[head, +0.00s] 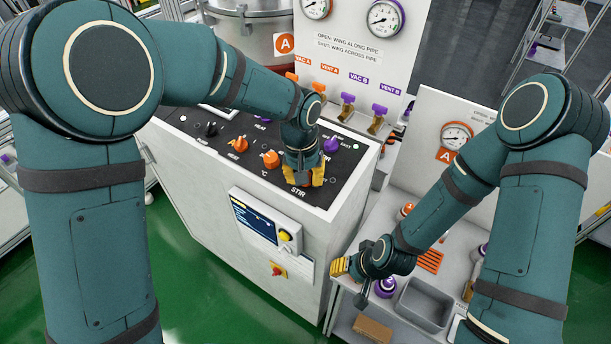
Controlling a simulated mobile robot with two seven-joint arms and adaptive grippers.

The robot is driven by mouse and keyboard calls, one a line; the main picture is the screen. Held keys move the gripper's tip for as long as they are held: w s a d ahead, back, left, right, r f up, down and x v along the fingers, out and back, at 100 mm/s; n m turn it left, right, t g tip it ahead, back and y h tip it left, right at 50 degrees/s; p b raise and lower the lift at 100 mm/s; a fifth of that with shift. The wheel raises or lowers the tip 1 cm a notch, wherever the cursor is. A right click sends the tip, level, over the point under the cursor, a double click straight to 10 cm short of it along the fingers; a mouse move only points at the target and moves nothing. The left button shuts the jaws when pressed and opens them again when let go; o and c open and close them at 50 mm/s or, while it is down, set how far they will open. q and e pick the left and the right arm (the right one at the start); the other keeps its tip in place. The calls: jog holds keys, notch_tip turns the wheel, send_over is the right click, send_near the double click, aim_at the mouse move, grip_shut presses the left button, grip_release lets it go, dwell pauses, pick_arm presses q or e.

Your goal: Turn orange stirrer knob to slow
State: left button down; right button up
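My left gripper (303,177) points down onto the sloped control panel (222,125), right above the STIR label. Its yellow fingertips are at panel level, and the spot between them is hidden by the gripper. No orange stirrer knob can be made out there; the gripper covers that place. I cannot tell whether the fingers touch or grip a knob. Two orange knobs (270,159) and (237,146) show left of the gripper, the nearer one by a °C label. A purple knob (331,146) is just right of it. My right gripper (340,267) hangs beside the cabinet, its finger gap unclear.
A display box (254,220) with a yellow knob and a red stop button (277,271) are on the cabinet front. Orange and purple valve handles (347,98) stand behind the panel. A grey tray (424,304) and a purple-capped item (386,286) lie on the right bench.

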pick_arm(q)
jog(key=m, duration=0.4)
jog(key=shift+s+a+f+m+y, duration=0.15)
jog(key=shift+f+m+y, duration=0.15)
jog(key=shift+m+y, duration=0.1)
dwell(0.4)
jog(key=c, duration=0.6)
grip_release()
jog(key=shift+r, duration=0.1)
jog(key=shift+r, duration=0.15)
jog(key=shift+w+r, duration=0.2)
jog(key=shift+r, duration=0.1)
jog(key=r, duration=1.1)
jog(key=shift+s+a, duration=0.15)
jog(key=shift+s, duration=0.15)
